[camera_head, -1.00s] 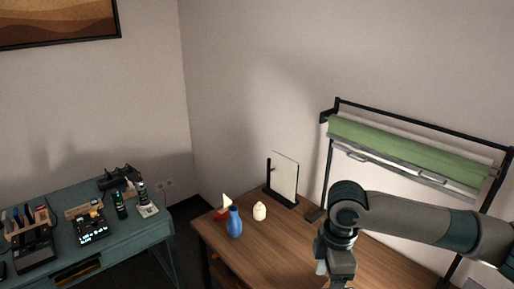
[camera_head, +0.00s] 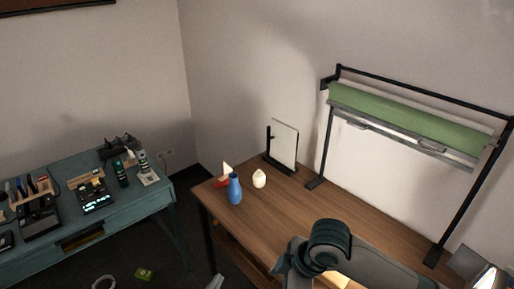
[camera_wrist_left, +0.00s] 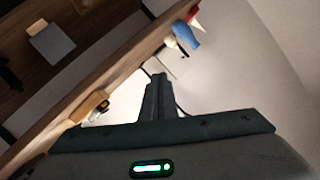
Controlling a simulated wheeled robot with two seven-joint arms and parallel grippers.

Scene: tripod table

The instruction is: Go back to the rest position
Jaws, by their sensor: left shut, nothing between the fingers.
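My left gripper (camera_wrist_left: 157,80) shows in the left wrist view with its dark fingers shut together and nothing between them. It is apart from the things on the wooden table. In the head view one of my arm links covers the lower right part of the table, and no gripper fingers can be clearly made out there. My right gripper cannot be seen.
The wooden table (camera_head: 290,212) bears a blue vase (camera_head: 235,190), a cream jar (camera_head: 259,179) and an upright white panel (camera_head: 284,147). A black frame with a green roll (camera_head: 400,117) stands at the right. A teal desk (camera_head: 135,206) with several devices is at the left.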

